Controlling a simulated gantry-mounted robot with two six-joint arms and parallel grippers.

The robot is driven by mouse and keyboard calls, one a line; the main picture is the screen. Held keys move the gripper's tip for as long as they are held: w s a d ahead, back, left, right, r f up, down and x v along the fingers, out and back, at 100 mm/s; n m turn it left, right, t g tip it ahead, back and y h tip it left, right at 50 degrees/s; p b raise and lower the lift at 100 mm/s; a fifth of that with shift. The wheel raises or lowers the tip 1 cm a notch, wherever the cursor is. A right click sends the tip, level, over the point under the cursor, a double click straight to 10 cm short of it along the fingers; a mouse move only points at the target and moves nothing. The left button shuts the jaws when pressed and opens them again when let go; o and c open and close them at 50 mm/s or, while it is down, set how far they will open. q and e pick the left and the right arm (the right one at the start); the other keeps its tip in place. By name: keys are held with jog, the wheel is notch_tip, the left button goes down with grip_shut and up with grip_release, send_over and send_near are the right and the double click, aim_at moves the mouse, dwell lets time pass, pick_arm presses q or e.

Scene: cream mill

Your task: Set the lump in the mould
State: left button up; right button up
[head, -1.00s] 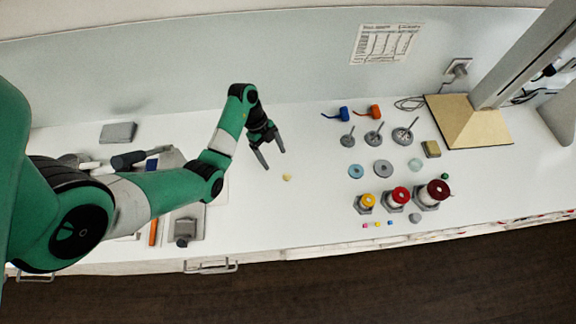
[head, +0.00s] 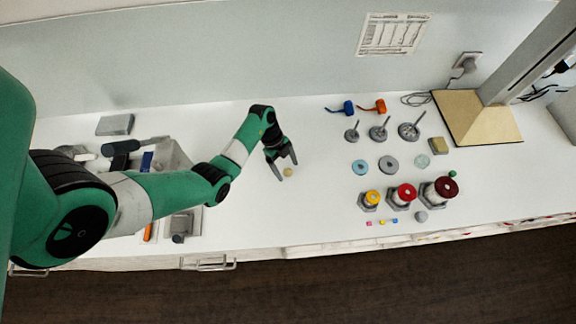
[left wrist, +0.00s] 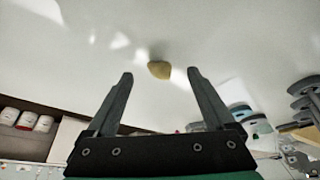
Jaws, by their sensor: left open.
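A small yellowish lump (head: 288,173) lies on the white table in the head view. My left gripper (head: 285,170) is open, with its fingertips beside the lump. In the left wrist view the lump (left wrist: 159,69) shows between the tips of the open fingers (left wrist: 160,74), a little beyond them; nothing is held. Three grey hex-based pieces with yellow (head: 371,197), red (head: 405,193) and dark red (head: 446,188) tops stand to the right. I cannot tell for sure which thing is the mould. My right gripper is not in view.
Discs (head: 388,164) and grey stemmed pieces (head: 379,132) stand behind the coloured-top pieces. Blue (head: 347,108) and orange (head: 378,107) items lie farther back. A beige stand base (head: 470,120) is at the right. Tools lie under my left arm. Table around the lump is clear.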

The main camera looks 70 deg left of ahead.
aim_at(291, 174)
pick_arm(q)
jog(key=shift+d+f, duration=0.1)
jog(key=shift+f, duration=0.15)
grip_shut()
jog(key=shift+r, duration=0.1)
jog(key=shift+r+p, duration=0.4)
jog(key=shift+r, duration=0.25)
jog(key=r, duration=0.1)
jog(key=r+p, duration=0.1)
jog(key=r, duration=0.1)
jog(key=shift+s+d+p, duration=0.15)
jog(key=shift+d+p, duration=0.05)
jog(key=shift+p, duration=0.1)
jog(key=s+d+r+p, duration=0.6)
jog(key=s+d+r, duration=0.3)
jog(key=d, duration=0.1)
notch_tip(291, 174, up, 8)
jog(key=p, duration=0.8)
